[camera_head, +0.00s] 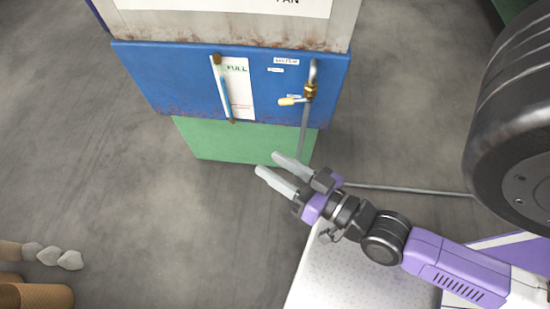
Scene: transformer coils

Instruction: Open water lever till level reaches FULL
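A blue tank panel (180,85) with rusted edges carries a level gauge (224,95), a slanted clear tube with brown end fittings beside a white strip marked FULL. Blue shows in part of the tube; the exact level is too small to tell. To its right, a brass valve (311,90) sits on a grey pipe. Its yellow-tipped water lever (289,101) points left, roughly horizontal. My gripper (267,164) is below and in front of the panel, apart from the lever. Its two grey fingers are spread with nothing visible between them.
A green block (225,140) stands under the blue panel. A grey pipe (410,190) runs right across the floor from the valve pipe. A large dark cylinder (515,115) is at right. Brown cylinders (35,295) lie at lower left. Open concrete floor lies left.

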